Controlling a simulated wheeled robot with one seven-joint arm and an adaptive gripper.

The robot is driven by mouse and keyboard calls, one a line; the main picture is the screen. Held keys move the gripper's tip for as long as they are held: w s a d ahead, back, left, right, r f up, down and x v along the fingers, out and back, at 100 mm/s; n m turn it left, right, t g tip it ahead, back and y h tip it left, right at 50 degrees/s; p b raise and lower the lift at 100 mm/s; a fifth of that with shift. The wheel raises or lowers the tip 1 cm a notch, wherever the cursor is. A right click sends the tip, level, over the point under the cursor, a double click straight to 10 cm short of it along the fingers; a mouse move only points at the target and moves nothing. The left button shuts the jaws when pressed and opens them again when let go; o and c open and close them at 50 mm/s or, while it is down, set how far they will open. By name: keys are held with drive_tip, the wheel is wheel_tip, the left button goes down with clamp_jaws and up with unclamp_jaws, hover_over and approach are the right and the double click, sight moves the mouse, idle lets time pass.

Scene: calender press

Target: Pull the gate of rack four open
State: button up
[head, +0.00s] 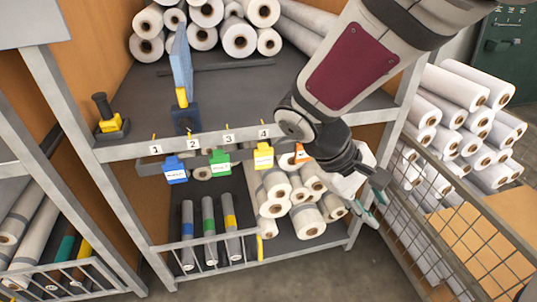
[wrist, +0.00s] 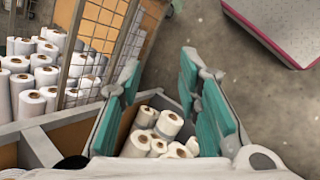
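The number plate 4 (head: 264,132) is on the shelf edge in the head view, above a yellow tag (head: 263,155). White rolls (head: 272,190) lie in the lower bay under it. A low barred gate (head: 210,252) stands across the front of the lower bay, left of these rolls. A yellow upright piece (head: 260,247) is at its right end. I cannot tell which gate belongs to rack four. My gripper (head: 376,205) is in front of the bay's right side, apart from the barred gate. In the wrist view my gripper (wrist: 160,62) has its teal fingers wide apart, with nothing between them.
A wire mesh panel (head: 445,225) stands close to the right of my gripper, and mesh also shows in the wrist view (wrist: 90,35). Stacked white rolls (head: 455,110) lie behind it. An orange tag (head: 301,153) is beside my arm. Bare floor (head: 330,275) is in front.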

sight(260, 250)
drive_tip(key=w+a+f+n+t+h+b, duration=0.2)
drive_tip(key=w+a+f+n+t+b, duration=0.15)
drive_tip(key=f, duration=0.55)
drive_tip(key=w+a+f+n+t+h+b, duration=0.1)
drive_tip(key=w+a+f+n+t+b, duration=0.25)
drive_tip(key=f, duration=0.55)
drive_tip(key=w+a+f+n+t+h+b, duration=0.25)
drive_tip(key=w+a+f+n, duration=0.2)
drive_tip(key=f, duration=0.35)
drive_tip(key=s+a+f+n+t+y+b, duration=0.1)
drive_tip(key=a+f+n+t+y+b, duration=0.35)
drive_tip(key=f, duration=0.55)
drive_tip(key=s+a+f+n+t+y+b, duration=0.1)
drive_tip(key=a+f+n+y, duration=0.3)
drive_tip(key=f+n, duration=0.55)
drive_tip(key=s+a+f+n+t+y+b, duration=0.15)
drive_tip(key=f+n+t+y+b, duration=0.35)
drive_tip(key=f, duration=0.6)
drive_tip(key=shift+m+g+y, duration=0.45)
drive_tip(key=shift+g+y, duration=0.05)
drive_tip(key=shift+g, duration=0.3)
drive_tip(key=w, duration=0.4)
drive_tip(key=w+a+b, duration=0.1)
drive_tip(key=w, duration=0.4)
drive_tip(key=w+a, duration=0.1)
drive_tip(key=w, duration=0.3)
drive_tip(key=shift+w, duration=0.3)
clamp_jaws()
